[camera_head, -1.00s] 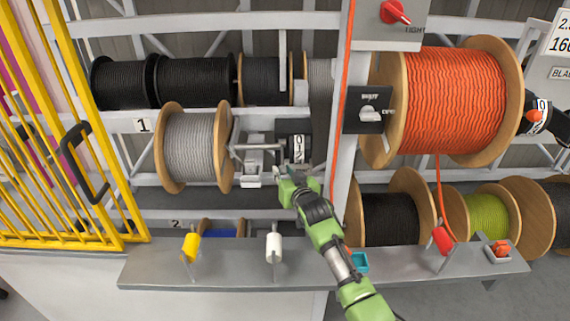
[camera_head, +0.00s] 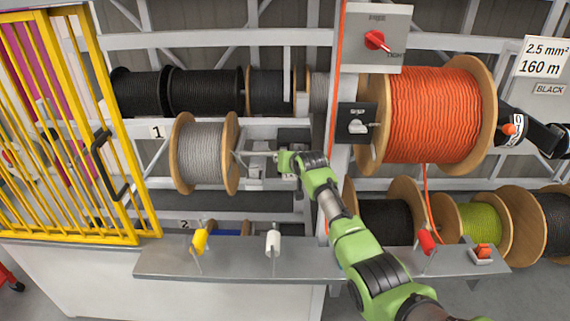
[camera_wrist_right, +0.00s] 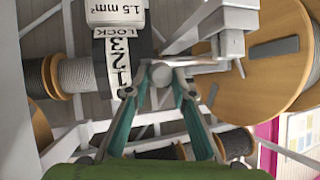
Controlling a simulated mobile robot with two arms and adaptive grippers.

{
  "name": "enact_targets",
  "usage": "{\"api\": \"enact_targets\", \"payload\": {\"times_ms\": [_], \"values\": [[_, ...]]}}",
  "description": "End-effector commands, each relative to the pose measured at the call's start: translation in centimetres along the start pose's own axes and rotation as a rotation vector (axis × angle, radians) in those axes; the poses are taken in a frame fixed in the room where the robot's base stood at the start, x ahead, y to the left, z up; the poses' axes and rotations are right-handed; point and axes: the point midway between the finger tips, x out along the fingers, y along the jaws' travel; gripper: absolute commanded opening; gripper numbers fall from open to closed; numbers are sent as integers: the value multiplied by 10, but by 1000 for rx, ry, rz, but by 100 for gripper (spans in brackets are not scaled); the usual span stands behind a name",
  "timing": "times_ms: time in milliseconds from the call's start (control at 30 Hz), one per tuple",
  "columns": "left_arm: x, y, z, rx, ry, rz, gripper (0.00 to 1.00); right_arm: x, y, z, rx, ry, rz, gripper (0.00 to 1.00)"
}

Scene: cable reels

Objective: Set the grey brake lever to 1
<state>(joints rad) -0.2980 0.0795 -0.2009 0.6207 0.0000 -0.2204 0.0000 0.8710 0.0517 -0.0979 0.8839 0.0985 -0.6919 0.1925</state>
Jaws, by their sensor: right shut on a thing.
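The grey cable reel (camera_head: 204,153) hangs on the left of the rack in the head view. Its brake mechanism (camera_head: 262,158) is right of it, partly covered by my right gripper (camera_head: 284,161). In the right wrist view, the teal fingers of my right gripper (camera_wrist_right: 163,78) are shut on the end of the grey brake lever (camera_wrist_right: 193,62). A white scale (camera_wrist_right: 117,62) marked LOCK, 3, 2, 1 stands left of the fingertips. The gripped end is level with the lower figures; I cannot tell exactly which. My left gripper is out of view.
An orange cable reel (camera_head: 436,115) and a black switch box (camera_head: 357,124) are right of my arm. A grey shelf (camera_head: 240,263) with yellow, white and red handles runs below. A yellow gate (camera_head: 80,130) stands at the left.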

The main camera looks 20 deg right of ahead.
Motion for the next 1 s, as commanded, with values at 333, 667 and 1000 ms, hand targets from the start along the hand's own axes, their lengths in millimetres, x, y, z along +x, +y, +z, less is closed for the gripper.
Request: {"api": "enact_targets", "payload": {"times_ms": [333, 667, 1000], "values": [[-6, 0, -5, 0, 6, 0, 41, -5, -1, -20, -2, 28, -1, 0], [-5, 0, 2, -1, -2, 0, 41, -5, 0, -20, -2, 28, -1, 0], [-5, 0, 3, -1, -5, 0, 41, -4, 0, -14, -1, 17, 0, 39]]}}
